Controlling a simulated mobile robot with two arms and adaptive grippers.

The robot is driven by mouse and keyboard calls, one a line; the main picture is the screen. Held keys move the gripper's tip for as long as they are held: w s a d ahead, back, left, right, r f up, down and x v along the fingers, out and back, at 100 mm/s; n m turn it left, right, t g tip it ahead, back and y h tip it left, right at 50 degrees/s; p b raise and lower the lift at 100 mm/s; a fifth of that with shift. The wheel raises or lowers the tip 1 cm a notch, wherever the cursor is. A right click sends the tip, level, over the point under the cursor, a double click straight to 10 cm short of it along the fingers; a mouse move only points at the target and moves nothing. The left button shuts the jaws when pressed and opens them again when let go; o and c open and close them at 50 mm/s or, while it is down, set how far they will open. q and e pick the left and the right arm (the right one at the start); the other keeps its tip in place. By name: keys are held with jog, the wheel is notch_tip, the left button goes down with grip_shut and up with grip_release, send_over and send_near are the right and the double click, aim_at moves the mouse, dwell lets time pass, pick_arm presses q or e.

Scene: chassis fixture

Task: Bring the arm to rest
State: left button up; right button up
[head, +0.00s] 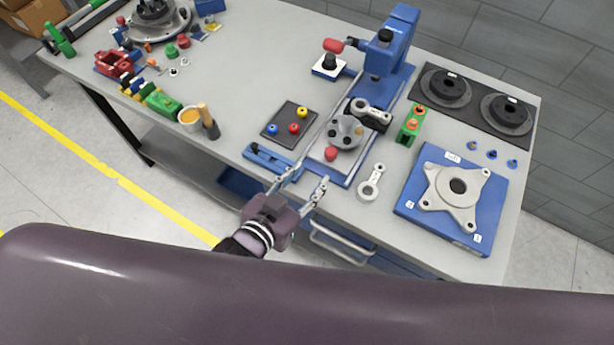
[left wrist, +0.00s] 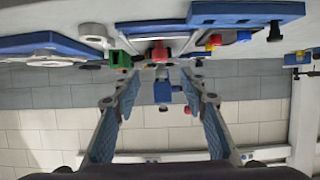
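My left gripper (head: 304,192) is at the front edge of the workbench (head: 480,252), by the near end of the blue press fixture. Its two fingers are spread apart with nothing between them. In the left wrist view the same open fingers (left wrist: 163,100) show with an empty gap, and the bench appears upside down along the top. My right gripper is not seen in either view. A large part of my own body covers the bottom of the head view.
The blue press fixture (head: 395,50) carries a round grey part (head: 346,132). A metal link (head: 371,184) lies beside it. A blue plate with a grey flange (head: 458,186) is at right. A black tray (head: 289,125) holds coloured knobs. Floor left of the bench is clear.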

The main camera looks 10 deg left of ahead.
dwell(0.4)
pick_arm(q)
jog(key=s+a+f+n+g+y, duration=0.1)
jog(key=s+a+f+g+y, duration=0.1)
jog(key=s+a+f+g, duration=0.4)
jog(key=s+a+f+n+g+y, duration=0.1)
jog(key=s+a+g+y, duration=0.2)
jog(key=s+a, duration=0.55)
notch_tip(320, 180, down, 32)
jog(key=s+a+r+g+b, duration=0.1)
jog(key=b, duration=0.3)
jog(key=s+a+f+g+b, duration=0.1)
jog(key=s+a+f+b, duration=0.2)
jog(key=s+f, duration=1.4)
jog(key=shift+f+g, duration=0.3)
jog(key=shift+f, duration=0.5)
jog(key=shift+a, duration=0.1)
